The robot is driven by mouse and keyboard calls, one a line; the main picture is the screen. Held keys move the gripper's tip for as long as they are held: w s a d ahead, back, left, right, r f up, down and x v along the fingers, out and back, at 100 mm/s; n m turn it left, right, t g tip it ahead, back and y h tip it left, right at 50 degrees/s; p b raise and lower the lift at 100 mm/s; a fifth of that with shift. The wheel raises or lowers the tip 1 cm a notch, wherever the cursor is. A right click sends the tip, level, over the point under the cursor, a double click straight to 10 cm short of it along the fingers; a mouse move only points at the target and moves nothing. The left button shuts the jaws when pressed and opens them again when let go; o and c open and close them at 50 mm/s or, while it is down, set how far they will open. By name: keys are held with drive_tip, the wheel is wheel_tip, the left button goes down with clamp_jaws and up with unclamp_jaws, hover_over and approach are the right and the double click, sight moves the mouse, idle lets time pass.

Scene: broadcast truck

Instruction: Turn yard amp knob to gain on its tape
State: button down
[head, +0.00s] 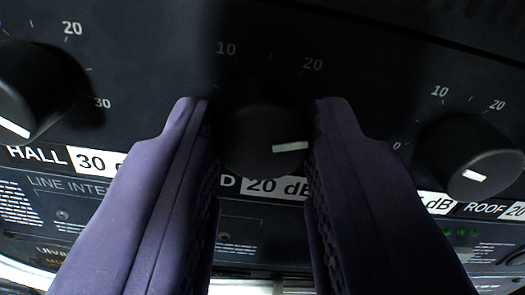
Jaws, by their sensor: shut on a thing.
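The yard amp knob (255,150) is a dark round knob in the middle of the head view. My gripper (262,108) is shut on it, with one purple finger on its left and one on its right. The knob's white pointer mark (290,147) points right, clockwise past the printed 20 (313,64); the 10 shows at upper left. Any scale mark further right is hidden behind the right finger. The white tape (262,188) below reads "D 20 dB", its left part hidden by the left finger.
The hall knob (35,85) with a "HALL 30" tape (55,157) is at left. The roof knob (470,155) with a "ROOF 20" tape (490,209) is at right. Lower rack panels (50,200) with small green lights run beneath.

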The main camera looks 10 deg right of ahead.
drive_tip(key=n, duration=0.5)
drive_tip(key=shift+n, duration=0.3)
idle(0.5)
drive_tip(key=c, duration=0.8)
unclamp_jaws()
drive_tip(key=shift+s, duration=0.1)
drive_tip(key=shift+s, duration=0.1)
drive_tip(key=shift+s, duration=0.3)
drive_tip(key=s+b, duration=0.2)
drive_tip(key=s, duration=0.5)
